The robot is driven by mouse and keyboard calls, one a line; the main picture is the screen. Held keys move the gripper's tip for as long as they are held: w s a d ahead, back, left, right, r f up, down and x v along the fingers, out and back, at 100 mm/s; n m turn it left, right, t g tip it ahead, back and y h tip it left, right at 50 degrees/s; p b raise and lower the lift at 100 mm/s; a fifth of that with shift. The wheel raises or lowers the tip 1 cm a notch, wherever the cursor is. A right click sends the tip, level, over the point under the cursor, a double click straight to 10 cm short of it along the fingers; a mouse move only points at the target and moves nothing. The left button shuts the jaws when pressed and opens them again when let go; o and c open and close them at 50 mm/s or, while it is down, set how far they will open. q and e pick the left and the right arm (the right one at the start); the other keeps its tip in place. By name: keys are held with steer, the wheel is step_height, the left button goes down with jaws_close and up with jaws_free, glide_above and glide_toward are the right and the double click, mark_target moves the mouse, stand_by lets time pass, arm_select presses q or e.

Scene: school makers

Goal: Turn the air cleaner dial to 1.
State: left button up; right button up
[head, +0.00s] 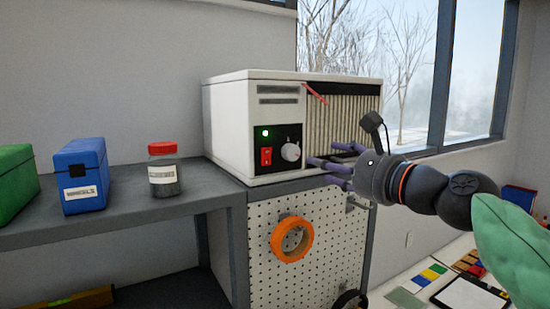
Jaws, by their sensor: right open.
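The air cleaner (225,126) is a white box with a pleated filter front, standing on the grey bench by the window. Its black panel holds a lit green light (266,133), a red switch (266,156) and a pale round dial (290,152). The dial's number marks are too small to read. My right gripper (311,162) comes in from the right, its purple fingers open in front of the filter, just right of the dial. I cannot tell whether a fingertip touches the dial. My left gripper is not in view.
A red-lidded jar (165,175), a blue box (82,180) and a green box (17,182) stand on the shelf at left. An orange tape roll (291,239) hangs on the pegboard (335,240) below the cleaner.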

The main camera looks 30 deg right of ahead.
mark_target(294, 153)
steer(key=w+p, duration=0.1)
steer(key=w, duration=0.2)
steer(key=w+a, duration=0.1)
steer(key=w, duration=0.3)
steer(key=w+p, duration=0.1)
steer(key=w, duration=0.2)
steer(key=shift+w+a+p, duration=0.15)
steer(key=shift+a+p, duration=0.15)
steer(key=shift+a, duration=0.05)
steer(key=c, duration=1.2)
